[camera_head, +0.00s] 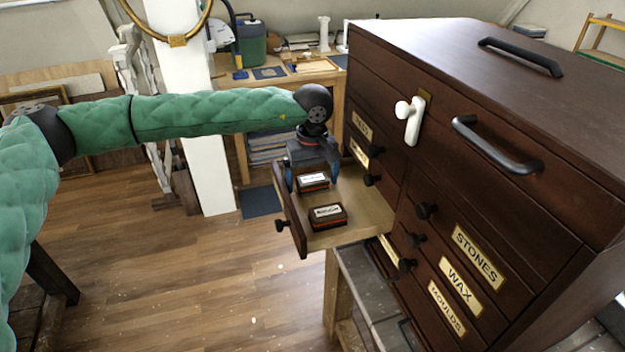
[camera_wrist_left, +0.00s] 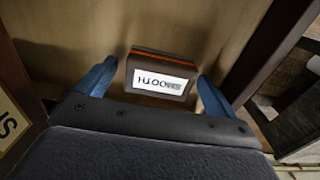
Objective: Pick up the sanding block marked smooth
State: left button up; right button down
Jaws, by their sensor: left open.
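The sanding block marked smooth (camera_wrist_left: 160,75) has a dark top, an orange stripe and a white label, upside down in the left wrist view. In the head view this block (camera_head: 313,181) lies in the far part of the open drawer (camera_head: 370,212). My left gripper (camera_wrist_left: 156,76) is open above it, with one blue finger on each side of the block and small gaps showing. In the head view my left gripper (camera_head: 312,176) points down into the drawer. A second block (camera_head: 327,215) lies nearer the camera; I cannot read its label surely.
The dark wooden cabinet (camera_head: 480,110) stands on the right, with labelled drawers, black knobs and black bar handles. The drawer front (camera_head: 290,212) and side walls are close to my gripper. A workbench (camera_head: 290,80) stands behind. Open floor lies at left.

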aim_at(312, 178)
pick_arm(q)
jog(key=shift+f, duration=0.15)
pick_arm(e)
jog(key=shift+f, duration=0.1)
pick_arm(q)
jog(key=c, duration=1.1)
jog(key=shift+o, duration=0.2)
jog(key=shift+r, duration=0.25)
notch_tip(312, 178, up, 10)
jog(key=b, duration=0.4)
jog(key=shift+f, duration=0.2)
pick_arm(e)
notch_tip(312, 178, up, 12)
jog(key=w+a, duration=0.2)
jog(key=a, duration=0.1)
jog(key=shift+w, duration=0.4)
